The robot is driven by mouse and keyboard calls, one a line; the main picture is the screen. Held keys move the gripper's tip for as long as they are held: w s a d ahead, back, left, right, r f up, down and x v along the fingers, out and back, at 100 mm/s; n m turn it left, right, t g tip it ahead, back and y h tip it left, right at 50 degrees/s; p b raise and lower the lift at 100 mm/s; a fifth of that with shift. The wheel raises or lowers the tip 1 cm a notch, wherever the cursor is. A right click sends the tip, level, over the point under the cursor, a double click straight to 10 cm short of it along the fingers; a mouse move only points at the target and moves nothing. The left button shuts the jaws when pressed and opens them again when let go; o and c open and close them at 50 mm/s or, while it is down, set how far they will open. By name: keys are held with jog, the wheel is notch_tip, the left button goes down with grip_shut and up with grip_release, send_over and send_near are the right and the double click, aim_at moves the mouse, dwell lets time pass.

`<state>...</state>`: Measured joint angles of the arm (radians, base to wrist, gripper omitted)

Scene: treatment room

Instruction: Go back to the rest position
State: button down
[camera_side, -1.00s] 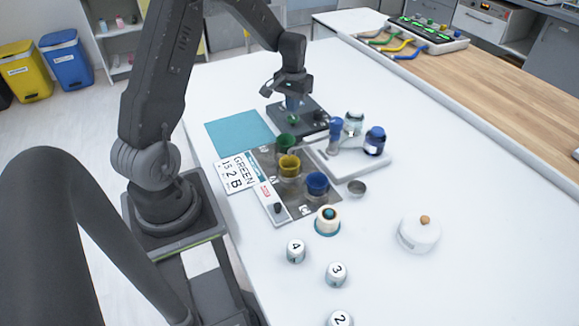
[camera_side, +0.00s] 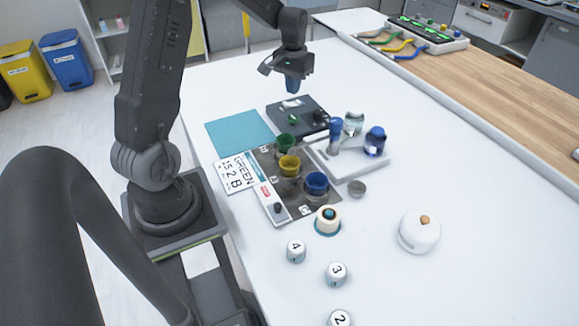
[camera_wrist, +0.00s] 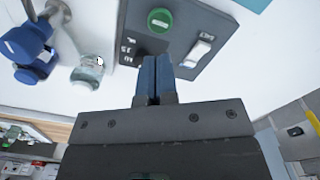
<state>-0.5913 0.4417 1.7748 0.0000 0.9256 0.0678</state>
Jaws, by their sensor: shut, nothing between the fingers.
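My gripper (camera_side: 292,86) is shut and empty. In the side view it hangs in the air above the dark control box (camera_side: 283,109) on the white table. In the wrist view my blue fingertips (camera_wrist: 155,66) are together, in front of the dark control box (camera_wrist: 215,27). That box carries a green round button (camera_wrist: 160,20), a white rocker switch (camera_wrist: 197,52) and a dark knob. In the side view the green button (camera_side: 293,118) is small, on the near part of the box.
Beside the box, a grey stand (camera_side: 352,163) holds blue-topped items, and a glass jar (camera_side: 354,123) is close by. Nearer are green, yellow (camera_side: 289,165) and blue (camera_side: 316,184) cups on a dark mat, a white lidded pot (camera_side: 419,232) and numbered jars.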

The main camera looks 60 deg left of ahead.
jog(key=shift+r, duration=0.1)
jog(key=s+d+r+m+t, duration=0.1)
jog(key=s+d+r+m, duration=0.1)
jog(key=d+r, duration=0.65)
jog(key=s+d+r+m+t, duration=0.2)
jog(key=s+d, duration=0.6)
jog(key=s+d+r+m+t, duration=0.2)
jog(key=s+d+r, duration=0.1)
jog(key=s+d, duration=0.5)
jog(key=shift+s+d+t, duration=0.25)
jog(key=shift+d+t, duration=0.05)
